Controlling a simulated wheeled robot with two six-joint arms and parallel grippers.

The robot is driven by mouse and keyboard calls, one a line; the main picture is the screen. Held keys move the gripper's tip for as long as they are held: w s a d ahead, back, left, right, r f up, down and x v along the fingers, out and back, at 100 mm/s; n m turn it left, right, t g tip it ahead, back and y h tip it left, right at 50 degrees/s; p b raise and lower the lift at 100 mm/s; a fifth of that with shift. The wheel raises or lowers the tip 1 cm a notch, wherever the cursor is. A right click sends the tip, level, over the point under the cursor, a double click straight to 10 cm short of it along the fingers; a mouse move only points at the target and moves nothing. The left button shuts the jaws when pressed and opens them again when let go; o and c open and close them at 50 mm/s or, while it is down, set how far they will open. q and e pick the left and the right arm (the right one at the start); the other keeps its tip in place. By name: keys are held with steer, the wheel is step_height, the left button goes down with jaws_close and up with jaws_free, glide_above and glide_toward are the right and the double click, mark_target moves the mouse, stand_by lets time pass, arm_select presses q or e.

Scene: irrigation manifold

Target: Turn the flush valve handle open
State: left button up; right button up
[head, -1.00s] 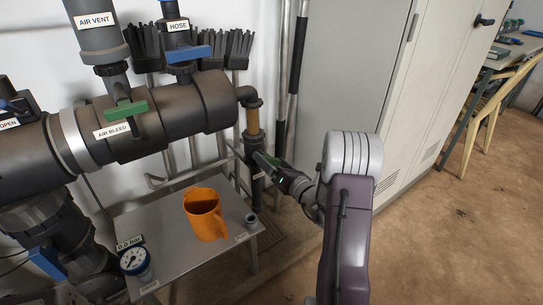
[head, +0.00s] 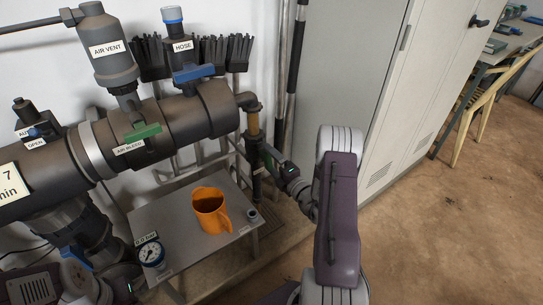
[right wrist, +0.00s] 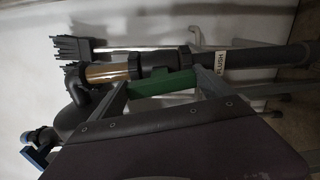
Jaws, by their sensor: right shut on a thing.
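The flush valve is part of a dark vertical drain pipe (head: 256,181) at the right end of the manifold, below a clear brownish section (head: 253,123). In the right wrist view the pipe lies sideways, with a white label (right wrist: 222,62) partly readable as FLUSH. The green flush valve handle (right wrist: 162,80) shows there between the fingers, looking roughly in line with the pipe. My right gripper (head: 268,156) is shut on this handle; it also shows in the right wrist view (right wrist: 162,88). My left arm shows at the bottom left; its fingertips are not visible.
The green air bleed handle (head: 143,131) is above. A grey cabinet (head: 345,75) stands right. The floor at right is clear.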

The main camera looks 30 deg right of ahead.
steer(key=shift+m+p, duration=0.5)
steer(key=shift+m, duration=0.2)
steer(key=shift+f, duration=0.1)
steer(key=o, duration=1.1)
steer(key=s+p, duration=0.2)
steer(key=s, duration=0.7)
steer(key=shift+d+p, duration=0.35)
steer(key=shift+p, duration=0.05)
